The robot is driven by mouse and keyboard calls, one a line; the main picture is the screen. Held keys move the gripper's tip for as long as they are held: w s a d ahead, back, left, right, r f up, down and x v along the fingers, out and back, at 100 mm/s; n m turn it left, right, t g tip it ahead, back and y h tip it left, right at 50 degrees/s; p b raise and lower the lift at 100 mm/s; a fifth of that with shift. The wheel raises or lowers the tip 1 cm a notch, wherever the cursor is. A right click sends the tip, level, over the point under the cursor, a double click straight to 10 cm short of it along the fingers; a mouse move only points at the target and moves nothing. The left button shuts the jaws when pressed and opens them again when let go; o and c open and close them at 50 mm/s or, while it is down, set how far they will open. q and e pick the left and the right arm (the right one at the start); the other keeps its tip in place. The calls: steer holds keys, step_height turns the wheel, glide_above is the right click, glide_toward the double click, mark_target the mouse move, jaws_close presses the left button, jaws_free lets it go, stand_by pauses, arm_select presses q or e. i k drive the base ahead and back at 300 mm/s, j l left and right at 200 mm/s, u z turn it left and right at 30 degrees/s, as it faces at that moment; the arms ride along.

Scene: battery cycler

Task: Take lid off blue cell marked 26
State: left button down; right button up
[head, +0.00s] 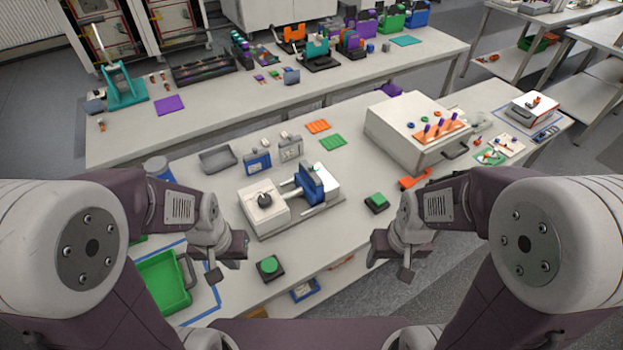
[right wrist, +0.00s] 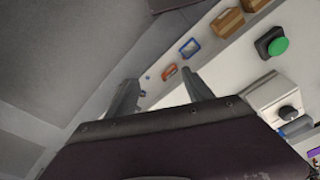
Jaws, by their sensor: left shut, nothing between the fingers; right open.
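A blue cell (head: 257,163) stands upright on the near table, left of the middle. A grey cell (head: 291,149) stands beside it. A blue part (head: 312,184) sits in the white bench device (head: 264,209) in front of them. No number is readable, so I cannot tell which is marked 26. My left gripper (head: 213,275) is shut and empty, near the table's front edge left of a green button. My right gripper (head: 405,274) is open and empty at the front edge, right of the device. Its parted fingers show in the right wrist view (right wrist: 160,92). Both are apart from the cells.
A green tray (head: 163,283) lies at front left. Green buttons (head: 269,266) and (head: 376,201) flank the device. A grey tray (head: 217,159) is behind it. A large white box (head: 402,126) stands at right. Orange (head: 318,127) and green (head: 333,142) plates lie behind the device.

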mark_target(309, 169)
steer(key=i+l+u, duration=0.1)
steer(key=l+u, duration=0.15)
steer(key=u, duration=0.15)
steer(key=i+l+u, duration=0.1)
steer(key=l+u, duration=0.5)
steer(key=u, duration=0.25)
steer(key=l+u, duration=0.65)
steer(key=u, duration=0.15)
